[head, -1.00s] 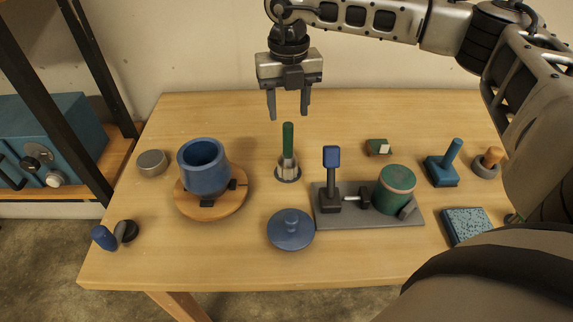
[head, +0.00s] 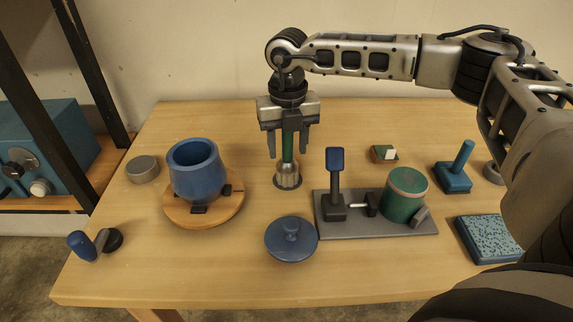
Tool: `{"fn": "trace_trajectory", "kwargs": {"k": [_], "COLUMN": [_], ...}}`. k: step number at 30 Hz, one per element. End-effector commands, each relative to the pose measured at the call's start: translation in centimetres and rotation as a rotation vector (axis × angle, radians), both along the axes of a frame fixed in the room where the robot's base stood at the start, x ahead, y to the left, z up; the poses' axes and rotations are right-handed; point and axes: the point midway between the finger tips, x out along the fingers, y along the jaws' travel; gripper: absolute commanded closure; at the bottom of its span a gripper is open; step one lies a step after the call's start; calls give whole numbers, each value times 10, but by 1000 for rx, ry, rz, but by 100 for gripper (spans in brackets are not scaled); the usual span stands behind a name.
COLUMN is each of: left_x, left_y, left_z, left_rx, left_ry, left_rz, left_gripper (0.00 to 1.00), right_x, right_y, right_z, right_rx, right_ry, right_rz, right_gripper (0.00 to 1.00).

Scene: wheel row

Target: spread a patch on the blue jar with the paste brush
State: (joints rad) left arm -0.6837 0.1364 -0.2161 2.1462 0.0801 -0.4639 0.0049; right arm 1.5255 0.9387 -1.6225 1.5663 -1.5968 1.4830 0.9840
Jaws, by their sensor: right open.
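The blue jar (head: 197,172) stands upright and open on a round wooden wheel (head: 176,213) at the left of the table, between small dark clamps. A green-handled tool, which looks like the paste brush (head: 288,150), stands upright in a small ribbed metal holder (head: 288,176) right of the jar. My right gripper (head: 288,155) is open and points down, its two fingers on either side of the green handle. Whether the fingers touch the handle cannot be told. My left gripper is not in view.
A blue lid (head: 291,240) lies in front of the holder. A grey plate (head: 385,228) bears a green cylinder (head: 405,194) and a blue-topped clamp (head: 335,180). A teal stamp (head: 454,172) and a speckled blue block (head: 490,238) are at the right. A grey tin (head: 142,170) is at the left.

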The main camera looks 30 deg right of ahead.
Motion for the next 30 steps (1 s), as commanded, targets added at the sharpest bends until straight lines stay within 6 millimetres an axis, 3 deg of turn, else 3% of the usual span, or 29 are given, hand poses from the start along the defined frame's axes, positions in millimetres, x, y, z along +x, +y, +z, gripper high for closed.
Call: {"fn": "trace_trajectory", "kwargs": {"k": [3, 8, 16, 30], "left_x": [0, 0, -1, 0], "left_y": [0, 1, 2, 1], "left_z": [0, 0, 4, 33], "left_rx": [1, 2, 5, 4], "left_ry": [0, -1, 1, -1], "left_rz": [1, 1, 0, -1], "left_gripper": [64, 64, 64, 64], "right_x": [0, 0, 0, 0], "right_y": [0, 0, 0, 0], "right_z": [0, 0, 6, 44], "right_rx": [0, 0, 1, 1], "right_ry": [0, 0, -1, -1], "right_rz": [0, 0, 0, 0], "right_gripper": [56, 100, 100, 100]}}
